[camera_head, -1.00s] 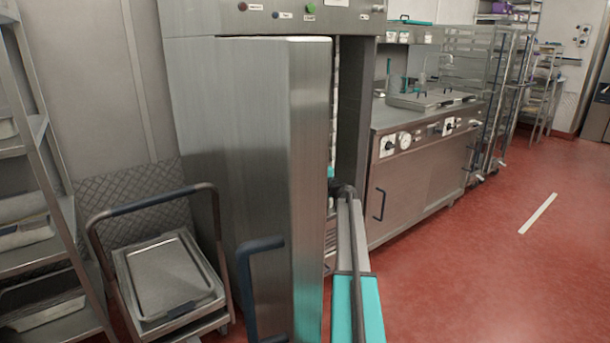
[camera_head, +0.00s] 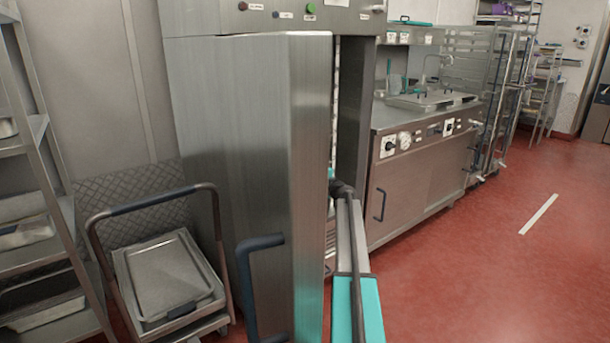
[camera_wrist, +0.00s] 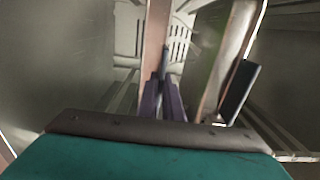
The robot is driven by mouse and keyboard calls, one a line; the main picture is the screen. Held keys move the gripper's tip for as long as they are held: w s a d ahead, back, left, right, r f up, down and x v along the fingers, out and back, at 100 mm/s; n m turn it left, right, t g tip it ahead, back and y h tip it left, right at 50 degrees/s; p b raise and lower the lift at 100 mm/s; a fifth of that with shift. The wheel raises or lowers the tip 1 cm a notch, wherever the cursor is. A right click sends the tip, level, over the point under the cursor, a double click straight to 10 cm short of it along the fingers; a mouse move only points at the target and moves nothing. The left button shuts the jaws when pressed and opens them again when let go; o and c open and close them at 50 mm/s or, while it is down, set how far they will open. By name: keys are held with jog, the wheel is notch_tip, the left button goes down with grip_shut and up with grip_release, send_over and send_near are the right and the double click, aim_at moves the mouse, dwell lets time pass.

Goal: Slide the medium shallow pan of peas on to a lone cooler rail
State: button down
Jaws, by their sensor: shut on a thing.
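A tall steel cooler cabinet (camera_head: 350,110) stands in the middle of the head view, with its door (camera_head: 240,150) swung open toward me. My arm reaches past the door's right edge into the opening, and the door hides my gripper there. In the wrist view my gripper (camera_wrist: 165,92) has its dark purple fingers close together on something thin and dark. The held thing is mostly hidden, and I cannot make out any peas. A pale, tilted strip with a greenish side (camera_wrist: 228,60) and a dark block (camera_wrist: 240,92) lie just right of the fingers.
Slotted panels (camera_wrist: 182,35) and rails (camera_wrist: 275,135) surround my gripper closely. A trolley carrying a lidded tray (camera_head: 168,278) stands left of the door, beside a shelf rack (camera_head: 30,160). A steel counter (camera_head: 425,170) is right. Red floor is clear at the right.

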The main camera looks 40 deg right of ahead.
jog(key=shift+w+r, duration=0.15)
dwell(0.6)
jog(key=c, duration=1.8)
grip_release()
jog(key=shift+c, duration=0.2)
jog(key=shift+o, duration=0.9)
jog(key=shift+f, duration=0.25)
jog(key=o, duration=0.3)
jog(key=shift+s+r, duration=0.1)
jog(key=shift+s, duration=0.1)
jog(key=s+b, duration=0.2)
jog(key=s, duration=0.4)
jog(key=shift+s+a, duration=0.3)
jog(key=shift+s, duration=0.05)
